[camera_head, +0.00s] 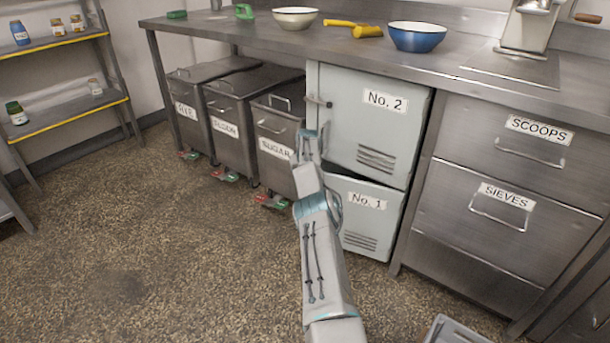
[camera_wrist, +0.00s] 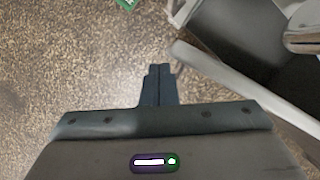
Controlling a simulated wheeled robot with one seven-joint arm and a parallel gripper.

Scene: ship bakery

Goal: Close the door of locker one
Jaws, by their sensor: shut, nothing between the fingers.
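Locker one's door (camera_head: 362,220), pale grey with a "No. 1" label and vent slots, is the lower door under the counter. It looks ajar: a dark wedge-shaped gap shows along its top, wider at the left. My arm covers its left part in the head view. My gripper (camera_wrist: 158,84) is shut and empty, its fingers pointing over the speckled floor in the wrist view. A pale slanted edge (camera_wrist: 225,80), probably the door's, lies just right of the fingers. I cannot tell whether they touch. The fingertips are hidden in the head view.
Locker two's door (camera_head: 372,130) above looks shut, with a handle at its left. Bins, including a sugar bin (camera_head: 278,130), stand to the left. Drawers (camera_head: 505,205) are to the right. The floor (camera_head: 150,240) at left is clear.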

